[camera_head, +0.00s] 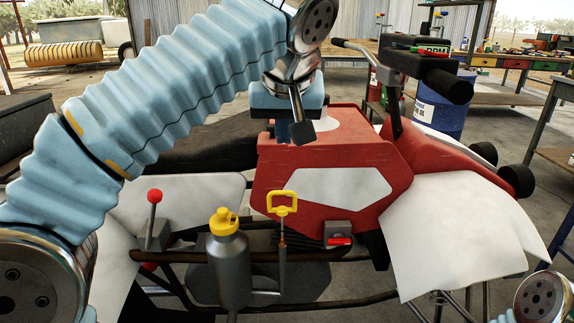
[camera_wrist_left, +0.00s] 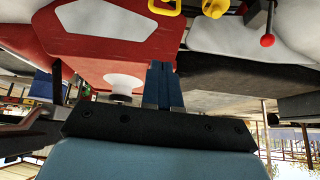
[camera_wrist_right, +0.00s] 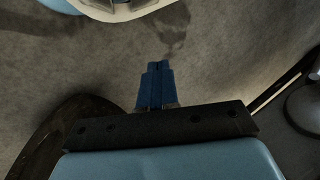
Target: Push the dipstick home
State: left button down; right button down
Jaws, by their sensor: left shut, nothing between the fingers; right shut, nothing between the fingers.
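The dipstick (camera_head: 283,235) has a yellow loop handle and stands upright at the front of the red and white vehicle, its shaft running down into a dark tube. How deep it sits I cannot tell. Its yellow handle also shows at the top edge of the left wrist view (camera_wrist_left: 164,6). My left gripper (camera_head: 301,130) is shut and empty, over the red body, above and behind the handle and apart from it. Its blue fingers show in the left wrist view (camera_wrist_left: 160,82). My right gripper (camera_wrist_right: 156,82) is shut and empty above the bare floor, outside the head view.
A grey bottle with a yellow cap (camera_head: 229,262) stands left of the dipstick. A red-knobbed lever (camera_head: 154,212) is further left, and a red switch (camera_head: 340,241) is to the right. Handlebars (camera_head: 440,82) and a blue drum (camera_head: 440,108) lie behind right.

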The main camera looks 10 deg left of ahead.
pick_arm(q)
jog(key=b, duration=0.2)
send_over(283, 212)
jog(key=w, duration=0.1)
notch_tip(283, 212, down, 9)
jog(key=shift+a+r, duration=0.1)
jog(key=shift+r, duration=0.05)
jog(key=shift+s+f+b, duration=0.2)
jog(key=shift+f+b, duration=0.05)
jog(key=shift+f, duration=0.3)
jog(key=shift+s+f+b, duration=0.2)
jog(key=shift+f+b, duration=0.05)
jog(key=shift+f, duration=0.3)
jog(key=shift+s+f, duration=0.1)
jog(key=shift+f, duration=0.5)
jog(key=shift+f, duration=0.1)
notch_tip(283, 212, down, 10)
jog(key=b, duration=0.7)
jog(key=shift+r, duration=0.25)
jog(key=shift+s+f+b, duration=0.1)
jog(key=shift+b, duration=0.2)
